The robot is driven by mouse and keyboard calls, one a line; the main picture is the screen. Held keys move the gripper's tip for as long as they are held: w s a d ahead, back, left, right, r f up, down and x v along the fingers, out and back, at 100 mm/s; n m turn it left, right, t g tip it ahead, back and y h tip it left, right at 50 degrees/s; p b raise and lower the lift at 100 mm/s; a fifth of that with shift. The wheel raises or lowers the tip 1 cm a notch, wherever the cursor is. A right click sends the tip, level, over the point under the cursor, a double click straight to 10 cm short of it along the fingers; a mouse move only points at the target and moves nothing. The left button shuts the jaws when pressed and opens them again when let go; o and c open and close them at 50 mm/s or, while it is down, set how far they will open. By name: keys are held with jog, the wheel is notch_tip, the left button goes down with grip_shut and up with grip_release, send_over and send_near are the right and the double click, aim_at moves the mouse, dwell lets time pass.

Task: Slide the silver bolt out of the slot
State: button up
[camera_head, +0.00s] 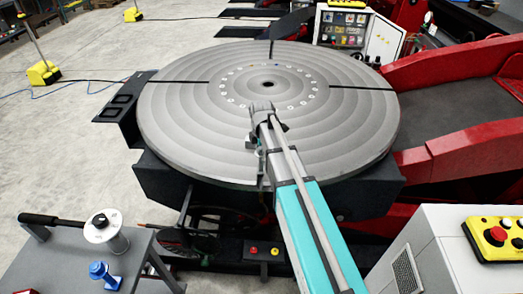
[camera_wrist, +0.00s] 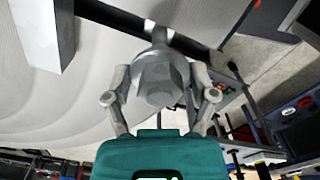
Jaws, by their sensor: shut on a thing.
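The silver bolt (camera_wrist: 160,75) shows in the wrist view with its large faceted head towards the camera. Its narrower shank runs up to the dark slot (camera_wrist: 105,14) in the grey disc. My gripper (camera_wrist: 162,84) has a finger on each side of the head and is shut on it. In the head view my gripper (camera_head: 262,110) is over the front half of the big round grey disc (camera_head: 190,125), below its ring of small holes. There my arm and gripper mostly hide the bolt and the front slot.
A grey cart (camera_head: 75,262) at the lower left carries a white spool-like part (camera_head: 105,232) and a blue part (camera_head: 102,273). Red machine arms (camera_head: 450,82) flank the disc on the right. A yellow control box (camera_head: 495,238) sits on a light cabinet at lower right.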

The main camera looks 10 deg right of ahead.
jog(key=shift+s+a, duration=0.1)
jog(key=shift+s, duration=0.45)
jog(key=shift+s, duration=0.1)
dwell(0.3)
jog(key=s+a, duration=0.2)
jog(key=s, duration=0.5)
jog(key=shift+s, duration=0.2)
dwell(1.3)
jog(key=shift+s+a, duration=0.1)
jog(key=shift+s, duration=0.1)
dwell(0.5)
jog(key=shift+s+a, duration=0.2)
jog(key=shift+s, duration=0.55)
jog(key=shift+s+a, duration=0.2)
jog(key=shift+s, duration=0.55)
jog(key=shift+r, duration=0.15)
notch_tip(320, 180, up, 7)
jog(key=p, duration=0.7)
